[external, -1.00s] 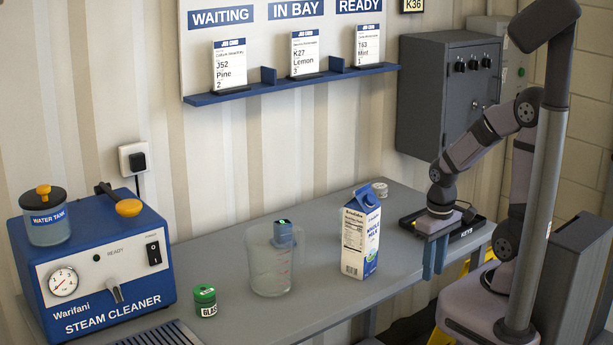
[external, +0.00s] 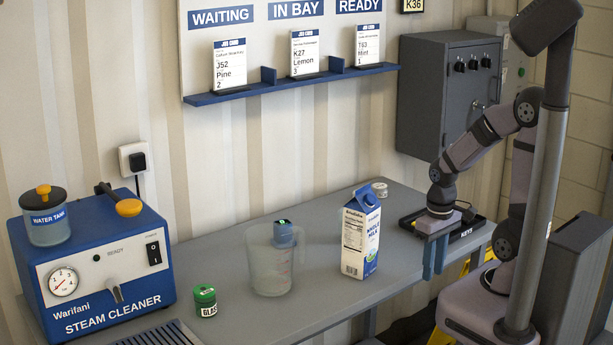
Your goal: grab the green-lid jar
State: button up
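The green-lid jar (external: 206,300) stands upright on the grey bench, just right of the steam cleaner. It is small, with a green lid and a white label reading GLASS. My gripper (external: 434,262) is at the right end of the bench, by the keys tray, with its blue fingers pointing down. It is far to the right of the jar, with the milk carton and the jug between them. The two fingers show a narrow gap and nothing is visible between them.
A clear measuring jug (external: 270,268) with a blue-and-green item in it stands right of the jar. A milk carton (external: 360,238) stands further right, with a small tin (external: 380,189) behind it. The keys tray (external: 470,232) is under my wrist. The steam cleaner (external: 100,265) fills the left end.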

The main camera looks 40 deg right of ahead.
jog(key=o, duration=0.9)
